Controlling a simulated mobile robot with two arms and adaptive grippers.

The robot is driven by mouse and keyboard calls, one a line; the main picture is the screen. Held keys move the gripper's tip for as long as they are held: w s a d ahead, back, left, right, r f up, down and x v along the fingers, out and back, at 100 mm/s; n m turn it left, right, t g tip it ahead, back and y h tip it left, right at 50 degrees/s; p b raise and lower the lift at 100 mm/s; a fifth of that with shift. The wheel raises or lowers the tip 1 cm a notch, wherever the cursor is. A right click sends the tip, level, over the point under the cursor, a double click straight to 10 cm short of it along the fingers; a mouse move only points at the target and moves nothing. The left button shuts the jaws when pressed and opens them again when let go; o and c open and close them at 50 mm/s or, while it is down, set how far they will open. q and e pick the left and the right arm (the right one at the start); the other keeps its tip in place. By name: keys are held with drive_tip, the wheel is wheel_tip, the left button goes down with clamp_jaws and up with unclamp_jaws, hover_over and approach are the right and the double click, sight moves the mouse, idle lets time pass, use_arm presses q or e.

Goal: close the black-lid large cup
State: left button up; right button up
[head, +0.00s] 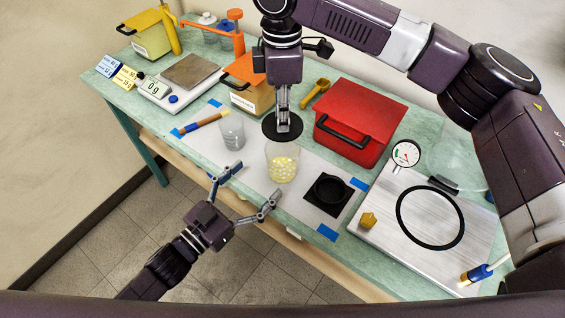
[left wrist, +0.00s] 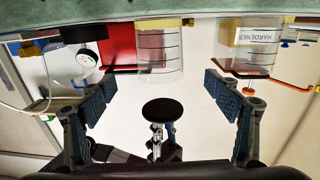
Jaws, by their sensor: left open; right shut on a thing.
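In the head view, a clear cup (head: 282,165) with pale yellow contents stands upright on the bench's white sheet. My right gripper (head: 283,104) is shut on the black round lid (head: 283,127). The lid is level and appears above the cup's mouth, apart from it. My left gripper (head: 258,180) is open and empty at the bench's front edge, its fingers pointing toward the cup. In the upside-down left wrist view, the black lid (left wrist: 162,110) shows between the open fingers of my left gripper (left wrist: 163,88), with a clear cup (left wrist: 160,55) near it.
A second clear cup (head: 231,132) with grey contents stands to the left. A black square pad with a round black piece (head: 328,190) lies to the right. The red box (head: 359,123) is behind, and a metal plate (head: 395,215) is at the right.

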sight(292, 145)
use_arm(q)
drive_tip(key=x, duration=1)
drive_tip(key=shift+w, duration=0.15)
drive_tip(key=c, duration=1.8)
use_arm(e)
drive_tip(key=shift+f, duration=2.5)
drive_tip(key=shift+f, duration=0.9)
drive_tip(key=shift+f, duration=0.6)
drive_tip(key=o, duration=0.8)
drive_tip(key=shift+o, duration=0.2)
